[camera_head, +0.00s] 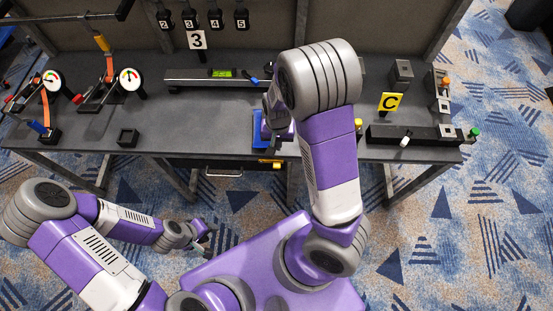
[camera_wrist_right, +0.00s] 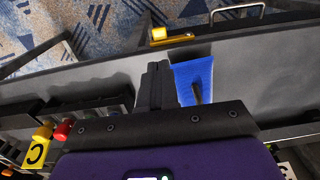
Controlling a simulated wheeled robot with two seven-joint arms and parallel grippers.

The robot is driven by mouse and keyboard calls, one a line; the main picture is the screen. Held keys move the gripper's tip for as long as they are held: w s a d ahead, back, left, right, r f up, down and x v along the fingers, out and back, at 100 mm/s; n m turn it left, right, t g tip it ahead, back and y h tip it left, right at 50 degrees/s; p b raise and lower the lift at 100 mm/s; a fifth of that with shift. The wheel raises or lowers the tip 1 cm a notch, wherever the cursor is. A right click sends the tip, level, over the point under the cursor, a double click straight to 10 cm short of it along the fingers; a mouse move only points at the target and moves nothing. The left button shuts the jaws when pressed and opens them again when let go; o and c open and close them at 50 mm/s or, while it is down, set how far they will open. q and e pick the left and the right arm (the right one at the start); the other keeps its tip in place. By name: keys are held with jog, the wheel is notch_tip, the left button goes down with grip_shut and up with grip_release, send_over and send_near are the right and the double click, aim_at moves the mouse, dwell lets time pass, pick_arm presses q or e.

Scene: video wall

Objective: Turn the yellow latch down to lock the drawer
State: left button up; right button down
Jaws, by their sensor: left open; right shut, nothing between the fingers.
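In the head view my right arm partly hides this gripper. My left gripper (camera_head: 203,237) is open and empty, low in front of the table.
A blue pad (camera_wrist_right: 194,80) lies on the tabletop beside my right fingers. A dark rail block (camera_head: 400,134) with a yellow C sign (camera_head: 390,102) stands at right. The floor before the drawer is open.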

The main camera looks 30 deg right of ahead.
aim_at(276, 166)
pick_arm(q)
notch_tip(276, 166, down, 6)
jog(key=b, duration=0.5)
jog(key=shift+r, duration=0.25)
pick_arm(e)
notch_tip(276, 166, down, 14)
jog(key=shift+f, duration=0.1)
pick_arm(q)
jog(key=shift+f+b, duration=0.1)
jog(key=shift+b, duration=0.25)
pick_arm(e)
jog(key=shift+a, duration=0.1)
